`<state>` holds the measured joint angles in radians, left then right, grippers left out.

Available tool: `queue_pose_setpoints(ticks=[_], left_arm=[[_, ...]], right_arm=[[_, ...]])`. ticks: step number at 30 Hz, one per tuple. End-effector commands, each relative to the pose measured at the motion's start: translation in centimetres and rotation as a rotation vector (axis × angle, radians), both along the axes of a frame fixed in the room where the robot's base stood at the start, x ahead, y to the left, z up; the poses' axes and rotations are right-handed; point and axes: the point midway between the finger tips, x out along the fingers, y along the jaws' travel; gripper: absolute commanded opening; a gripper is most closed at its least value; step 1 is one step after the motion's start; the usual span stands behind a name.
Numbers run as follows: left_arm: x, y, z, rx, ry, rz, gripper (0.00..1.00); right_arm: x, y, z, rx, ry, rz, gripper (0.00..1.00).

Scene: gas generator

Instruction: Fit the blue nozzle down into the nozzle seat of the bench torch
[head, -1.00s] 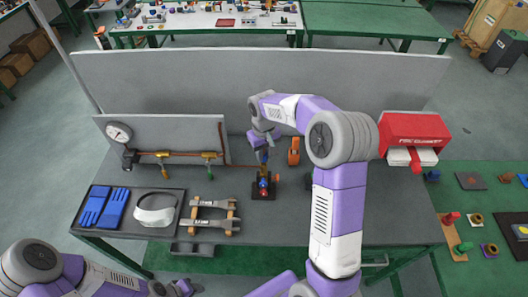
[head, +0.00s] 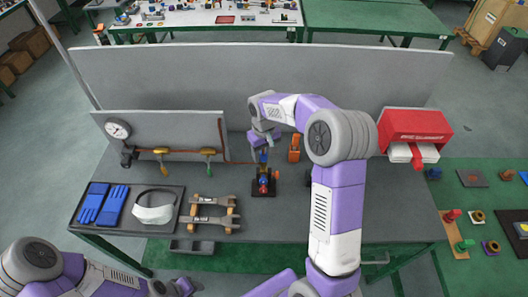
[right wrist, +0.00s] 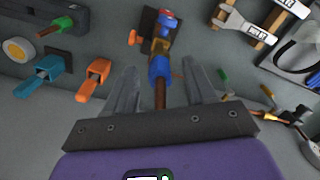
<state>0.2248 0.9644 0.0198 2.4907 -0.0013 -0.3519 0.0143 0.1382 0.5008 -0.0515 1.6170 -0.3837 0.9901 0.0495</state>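The bench torch stands on a black base (head: 263,190) near the bench's middle, with a red and blue knob (right wrist: 166,19). The blue nozzle (head: 263,158) stands upright on top of the torch. In the right wrist view the blue nozzle (right wrist: 160,68) sits on the brass body, its copper tube pointing towards the camera. Whether it is fully down in the seat I cannot tell. My right gripper (right wrist: 162,78) is open, its fingers apart on both sides of the tube and not visibly touching it. My left gripper (head: 178,288) is low at the left; its fingers are unclear.
An orange holder (head: 294,149) stands right of the torch. Wrenches lie on a wooden rack (head: 209,213) to the left. A tray (head: 168,190) holds gloves and a visor. A gauge (head: 118,129) and pipe stand behind. A red box (head: 415,130) is at the right.

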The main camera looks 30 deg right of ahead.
Motion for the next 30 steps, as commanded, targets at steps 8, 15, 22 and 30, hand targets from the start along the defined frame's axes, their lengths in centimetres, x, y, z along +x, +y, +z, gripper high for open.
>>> queue_pose_setpoints(ticks=[8, 15, 22, 30], left_arm=[[0.0, 0.0, 0.0, 0.0, 0.0, 0.0, 0.43], [0.0, 0.0, -0.1, 0.0, 0.0, 0.0, 0.43], [0.0, 0.0, 0.0, 0.0, 0.0, 0.0, 0.43], [0.0, 0.0, 0.0, 0.0, 0.0, 0.0, 0.43]], right_arm=[[0.0, 0.0, 0.3, 0.0, -0.002, 0.0, 0.55], [0.1, 0.0, 3.7, 0.0, -0.006, -0.001, 0.55], [0.0, 0.0, 6.9, 0.0, -0.003, 0.0, 0.55], [0.0, 0.0, 7.6, 0.0, 0.0, 0.001, 0.55]])
